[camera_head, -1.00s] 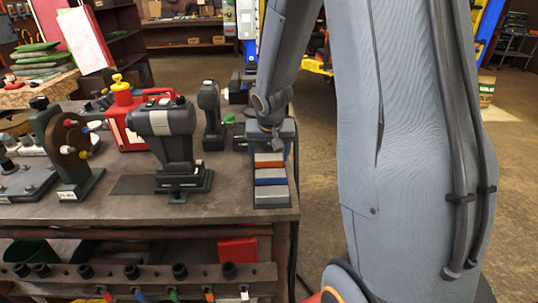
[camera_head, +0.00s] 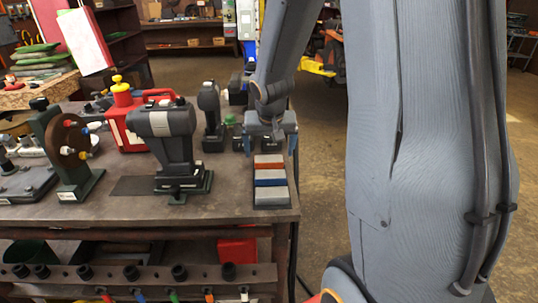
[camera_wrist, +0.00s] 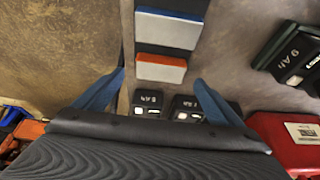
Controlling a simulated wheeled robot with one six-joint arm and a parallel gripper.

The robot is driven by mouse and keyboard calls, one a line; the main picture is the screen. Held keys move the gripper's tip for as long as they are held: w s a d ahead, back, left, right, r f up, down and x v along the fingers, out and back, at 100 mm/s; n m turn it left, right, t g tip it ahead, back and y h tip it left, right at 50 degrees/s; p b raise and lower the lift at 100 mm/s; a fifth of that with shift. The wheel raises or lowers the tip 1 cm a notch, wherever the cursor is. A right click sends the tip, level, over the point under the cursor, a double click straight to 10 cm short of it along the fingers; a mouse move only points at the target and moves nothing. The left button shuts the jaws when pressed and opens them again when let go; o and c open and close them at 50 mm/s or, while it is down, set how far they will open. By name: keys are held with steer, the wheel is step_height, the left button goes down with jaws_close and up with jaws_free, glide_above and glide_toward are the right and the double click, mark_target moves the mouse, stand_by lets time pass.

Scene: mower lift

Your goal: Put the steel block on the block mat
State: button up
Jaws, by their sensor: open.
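A plain grey block (camera_head: 271,196), which looks like the steel block, lies at the near end of a dark mat (camera_head: 272,207) at the bench's right corner. Behind it in the row are a blue-edged block (camera_head: 270,181) and an orange-edged block (camera_head: 268,164). In the wrist view the blue-edged block (camera_wrist: 168,30) and orange-edged block (camera_wrist: 161,70) show from above; the plain block is out of that view. I cannot tell whether this dark strip is the block mat. My gripper (camera_head: 270,147) is open and empty, above the far end of the row; its fingers (camera_wrist: 159,78) point down.
Small black batteries (camera_wrist: 147,104) stand just beyond the row. A black-grey tool (camera_head: 170,140) stands left of the row. The bench front between them is clear.

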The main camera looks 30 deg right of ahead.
steer(key=b+v, duration=0.1)
steer(key=v, duration=0.7)
steer(key=shift+s+r, duration=0.2)
steer(key=shift+r, duration=0.05)
